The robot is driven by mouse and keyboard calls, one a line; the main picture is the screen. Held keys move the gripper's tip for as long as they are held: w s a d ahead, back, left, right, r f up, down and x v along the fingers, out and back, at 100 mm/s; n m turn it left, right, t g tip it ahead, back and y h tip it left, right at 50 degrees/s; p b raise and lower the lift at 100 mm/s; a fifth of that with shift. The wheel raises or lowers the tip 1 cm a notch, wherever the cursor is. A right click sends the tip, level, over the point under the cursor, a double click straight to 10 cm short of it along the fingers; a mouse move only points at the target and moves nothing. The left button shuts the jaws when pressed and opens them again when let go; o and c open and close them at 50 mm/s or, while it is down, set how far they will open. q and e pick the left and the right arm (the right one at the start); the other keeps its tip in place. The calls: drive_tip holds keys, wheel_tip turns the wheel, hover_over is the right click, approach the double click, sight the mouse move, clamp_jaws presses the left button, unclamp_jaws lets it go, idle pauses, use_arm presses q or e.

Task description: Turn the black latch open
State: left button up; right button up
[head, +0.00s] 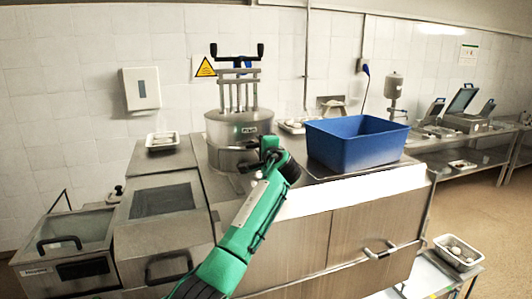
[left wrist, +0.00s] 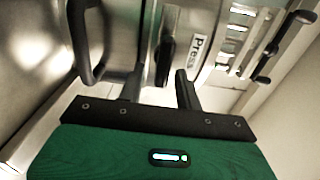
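The steel press (head: 232,135) stands on the counter with a black T-shaped handle on top. In the left wrist view, the black latch (left wrist: 165,58) is an elongated dark piece on the press's steel side, left of the "Press" label (left wrist: 199,50). My left gripper (left wrist: 157,82) is open. Its two dark fingers are spread, and the latch's lower end appears between their tips; I cannot tell whether they touch it. In the head view my left gripper (head: 268,150) is at the press's front right and hides the latch there. My right gripper is not in view.
A blue bin (head: 355,142) stands close right of the press. A small tray (head: 162,141) lies to the left. A black curved handle (left wrist: 84,42) is left of the fingers in the wrist view. Lidded steel fryer-like units (head: 67,250) stand at lower left.

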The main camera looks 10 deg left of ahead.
use_arm(q)
drive_tip(key=b+v, duration=0.6)
drive_tip(key=v, duration=0.7)
drive_tip(key=shift+d, duration=0.2)
drive_tip(key=shift+s+f, duration=0.1)
